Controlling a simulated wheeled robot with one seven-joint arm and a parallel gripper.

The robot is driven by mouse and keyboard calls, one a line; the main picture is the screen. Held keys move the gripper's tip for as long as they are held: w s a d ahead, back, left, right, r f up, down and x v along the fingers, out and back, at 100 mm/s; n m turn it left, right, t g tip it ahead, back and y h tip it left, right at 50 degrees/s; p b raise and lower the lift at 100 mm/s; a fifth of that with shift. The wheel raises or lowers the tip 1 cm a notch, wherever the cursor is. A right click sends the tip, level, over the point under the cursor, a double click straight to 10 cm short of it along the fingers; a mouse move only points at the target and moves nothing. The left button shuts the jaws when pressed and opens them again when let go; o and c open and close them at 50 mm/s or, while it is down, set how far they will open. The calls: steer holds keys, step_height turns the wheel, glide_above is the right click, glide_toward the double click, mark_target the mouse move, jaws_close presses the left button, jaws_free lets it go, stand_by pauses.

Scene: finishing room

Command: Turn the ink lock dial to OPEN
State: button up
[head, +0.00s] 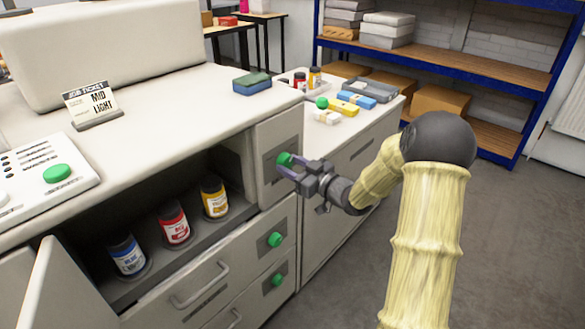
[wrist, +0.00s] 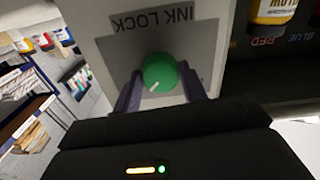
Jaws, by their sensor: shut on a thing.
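The ink lock dial (wrist: 160,74) is a round green knob with a short white pointer mark, on a grey plate under the label INK LOCK (wrist: 164,19), which appears upside down in the wrist view. In the head view the dial (head: 284,159) sits on the cabinet's upper panel. My gripper (head: 287,168) is shut on the dial, with one finger at each side of it. In the wrist view the fingers (wrist: 163,93) flank the knob. The pointer aims toward the lower left there. The OPEN marking cannot be read.
Left of the dial an open bay holds blue (head: 127,256), red (head: 174,223) and yellow (head: 214,198) ink bottles. Below are drawers with a handle (head: 200,287) and two more green knobs (head: 275,240). A side cabinet (head: 345,170) stands at right, with clear floor (head: 345,275) before it.

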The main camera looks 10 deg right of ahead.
steer(key=n+b, duration=0.4)
steer(key=shift+f+n+b, duration=0.25)
steer(key=shift+n+b, duration=0.15)
steer(key=n+b, duration=0.5)
steer(key=b, duration=0.1)
steer(key=shift+d, duration=0.1)
steer(key=n+b, duration=0.5)
steer(key=b, duration=0.1)
steer(key=shift+n, duration=0.4)
steer(key=n+b, duration=0.1)
steer(key=b, duration=0.1)
steer(key=n+b, duration=0.2)
steer(key=shift+r+n, duration=0.25)
steer(key=shift+n, duration=0.05)
steer(key=o, duration=1)
steer(key=shift+r, duration=0.1)
steer(key=shift+c, duration=0.2)
steer(key=shift+d, duration=0.1)
